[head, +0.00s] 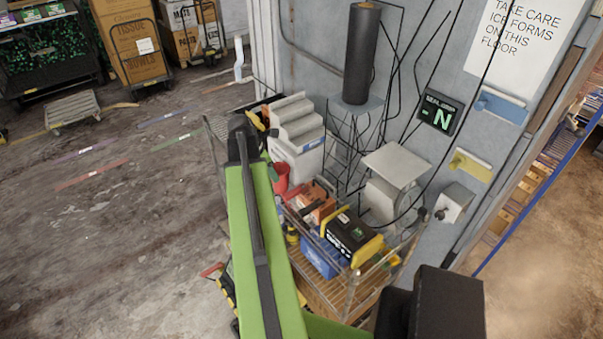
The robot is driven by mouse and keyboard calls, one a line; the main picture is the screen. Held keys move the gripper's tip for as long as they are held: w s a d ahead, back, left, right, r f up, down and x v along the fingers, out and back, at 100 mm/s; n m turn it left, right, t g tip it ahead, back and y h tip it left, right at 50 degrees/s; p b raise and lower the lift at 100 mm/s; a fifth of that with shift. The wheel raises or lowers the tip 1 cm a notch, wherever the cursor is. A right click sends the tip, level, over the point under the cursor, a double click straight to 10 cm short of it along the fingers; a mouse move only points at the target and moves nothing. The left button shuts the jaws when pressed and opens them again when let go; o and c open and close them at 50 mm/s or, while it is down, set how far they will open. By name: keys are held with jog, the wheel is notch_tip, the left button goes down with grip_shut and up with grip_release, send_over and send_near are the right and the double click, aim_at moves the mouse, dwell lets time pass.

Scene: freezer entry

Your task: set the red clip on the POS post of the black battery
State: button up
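A black battery (348,235) with a yellow band along its side sits on the wire cart (352,292). Its posts and any POS mark are too small to read. My green arm reaches up and away, and my gripper (257,121) is at its far end, left of and beyond the battery. An orange-yellow part shows at the gripper, but its fingers are too small and covered to tell open from shut. I cannot single out the red clip. A small red thing (212,270) shows low at the cart's left, and a red cup-like thing (280,177) stands beside my arm.
On the cart are a blue box (322,257) and an orange box (316,207). A white stepped object (298,123) and a black cylinder on a stand (361,55) are behind. Black cables hang before the wall. The floor at left is mostly clear.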

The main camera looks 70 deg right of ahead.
jog(key=n, duration=0.1)
send_near(301, 188)
jog(key=b+x, duration=0.3)
jog(key=b, duration=0.7)
jog(key=shift+s+d+f+b, duration=0.15)
jog(key=shift+f+b, duration=0.2)
jog(key=shift+b, duration=0.05)
jog(key=shift+s+d+f, duration=0.1)
jog(key=shift+d+f, duration=0.05)
jog(key=shift+f, duration=0.1)
jog(key=shift+r, duration=0.1)
jog(key=b+x, duration=0.5)
jog(key=shift+d, duration=0.1)
jog(key=shift+g, duration=0.3)
grip_shut()
